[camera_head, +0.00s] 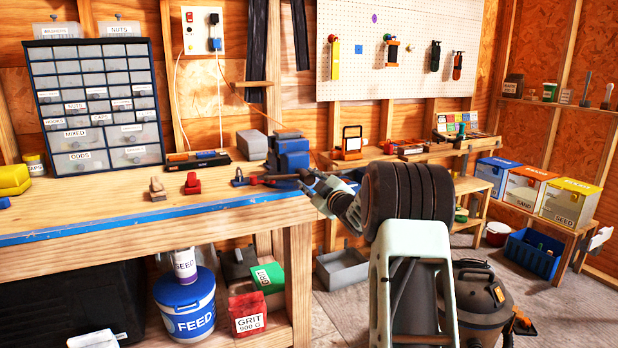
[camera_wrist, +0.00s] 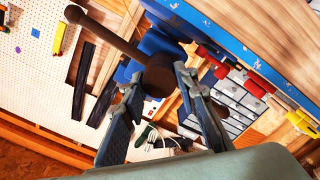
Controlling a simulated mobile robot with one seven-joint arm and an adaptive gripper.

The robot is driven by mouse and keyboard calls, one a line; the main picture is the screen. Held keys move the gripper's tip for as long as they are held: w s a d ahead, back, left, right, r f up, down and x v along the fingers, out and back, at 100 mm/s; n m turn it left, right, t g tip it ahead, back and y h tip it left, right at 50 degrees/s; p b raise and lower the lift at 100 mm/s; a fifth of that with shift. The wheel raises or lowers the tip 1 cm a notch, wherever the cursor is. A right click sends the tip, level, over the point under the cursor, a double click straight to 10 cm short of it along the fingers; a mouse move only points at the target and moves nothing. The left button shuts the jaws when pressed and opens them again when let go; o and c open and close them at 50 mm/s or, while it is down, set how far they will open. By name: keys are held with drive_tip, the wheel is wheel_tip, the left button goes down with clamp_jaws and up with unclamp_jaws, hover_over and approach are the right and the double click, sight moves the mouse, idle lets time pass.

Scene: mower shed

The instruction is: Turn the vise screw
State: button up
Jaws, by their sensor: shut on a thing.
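The blue vise (camera_head: 288,152) is mounted at the right end of the workbench. In the wrist view its blue body (camera_wrist: 152,43) shows behind the screw. The dark brown vise screw has a round head (camera_wrist: 159,76) and a handle bar (camera_wrist: 112,38) with a ball end toward the upper left. My gripper (camera_wrist: 158,80) has one finger on each side of the screw head and is shut on it. In the head view my gripper (camera_head: 312,180) is at the front of the vise, and the contact is too small to make out.
The blue-edged workbench (camera_head: 130,228) extends left, with red and tan blocks (camera_head: 192,184) and a drawer cabinet (camera_head: 100,105) on it. A lower wooden shelf stands behind my arm. A shop vacuum (camera_head: 482,300) and a grey tray (camera_head: 342,269) are on the floor.

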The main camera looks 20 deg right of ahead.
drive_tip(key=shift+d+f+m, duration=0.15)
drive_tip(key=shift+f+m, duration=0.2)
drive_tip(key=shift+m, duration=0.35)
drive_tip(key=shift+m+p, duration=0.3)
drive_tip(key=shift+p, duration=0.05)
drive_tip(key=shift+s+f, duration=0.1)
idle(0.5)
drive_tip(key=o, duration=1.1)
drive_tip(key=shift+o, duration=0.2)
drive_tip(key=shift+r, duration=0.3)
drive_tip(key=s, duration=1.2)
drive_tip(key=shift+d, duration=0.15)
